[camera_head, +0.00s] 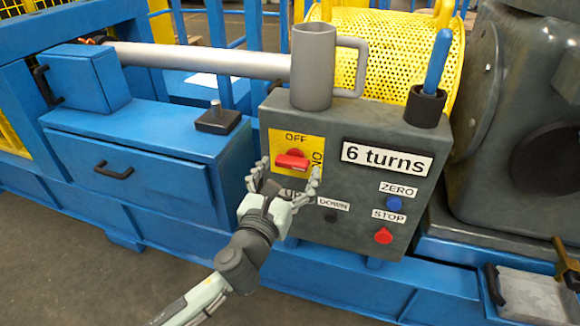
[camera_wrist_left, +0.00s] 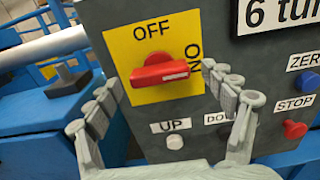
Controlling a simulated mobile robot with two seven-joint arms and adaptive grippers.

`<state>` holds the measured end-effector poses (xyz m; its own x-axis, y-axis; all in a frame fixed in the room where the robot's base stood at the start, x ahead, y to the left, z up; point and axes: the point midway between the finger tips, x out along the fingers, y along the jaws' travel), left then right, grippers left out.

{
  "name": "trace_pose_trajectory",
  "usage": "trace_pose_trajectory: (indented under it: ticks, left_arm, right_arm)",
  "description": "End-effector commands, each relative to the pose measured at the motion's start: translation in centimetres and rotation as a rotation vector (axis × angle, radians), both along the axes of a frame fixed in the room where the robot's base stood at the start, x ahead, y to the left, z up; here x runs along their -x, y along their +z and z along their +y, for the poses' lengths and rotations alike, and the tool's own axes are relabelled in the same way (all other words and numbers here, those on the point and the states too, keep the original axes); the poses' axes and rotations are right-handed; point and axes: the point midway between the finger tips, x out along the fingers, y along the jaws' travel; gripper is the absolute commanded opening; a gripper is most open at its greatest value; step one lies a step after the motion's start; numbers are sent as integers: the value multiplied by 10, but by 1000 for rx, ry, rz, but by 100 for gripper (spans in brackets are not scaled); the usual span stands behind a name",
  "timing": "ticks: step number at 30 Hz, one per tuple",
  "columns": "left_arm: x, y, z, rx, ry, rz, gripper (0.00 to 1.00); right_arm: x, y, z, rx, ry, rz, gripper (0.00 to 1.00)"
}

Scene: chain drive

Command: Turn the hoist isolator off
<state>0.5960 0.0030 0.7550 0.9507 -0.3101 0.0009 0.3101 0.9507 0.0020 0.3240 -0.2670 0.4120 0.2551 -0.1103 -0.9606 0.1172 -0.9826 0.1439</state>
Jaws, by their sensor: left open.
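The hoist isolator is a red rotary handle (camera_head: 292,160) on a yellow plate (camera_head: 312,143) at the left of the grey control box. OFF is printed at the top of the plate and ON, turned sideways, at its right. In the left wrist view the red handle (camera_wrist_left: 160,72) lies nearly level, its white mark toward ON. My left gripper (camera_head: 285,178) is open, just in front of the box and below the handle. In the wrist view its fingers (camera_wrist_left: 165,88) stand apart on both sides of the handle, with no contact visible. My right gripper is not in view.
The grey control box (camera_head: 358,232) also carries a "6 turns" sign (camera_head: 386,159), UP and DOWN buttons, a blue ZERO button (camera_head: 394,203) and a red STOP button (camera_head: 383,236). A grey mug (camera_head: 312,70) and a holder with a blue-handled tool (camera_head: 428,90) stand on top.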

Motion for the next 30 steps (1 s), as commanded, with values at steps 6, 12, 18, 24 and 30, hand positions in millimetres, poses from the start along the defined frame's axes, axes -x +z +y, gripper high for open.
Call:
trace_pose_trajectory:
  ticks: [6,12,18,24,30]
  left_arm:
    - [-9,0,-3,1,1,1,83]
    - [-8,0,-2,2,1,2,79]
    - [-8,0,-2,2,1,2,54]
    - [-8,0,-2,2,1,2,33]
    - [-8,0,-2,17,1,8,33]
  right_arm:
    - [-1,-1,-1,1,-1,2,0]
    - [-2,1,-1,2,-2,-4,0]
    - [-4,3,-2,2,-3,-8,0]
    - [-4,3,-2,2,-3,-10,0]
    - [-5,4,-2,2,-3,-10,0]
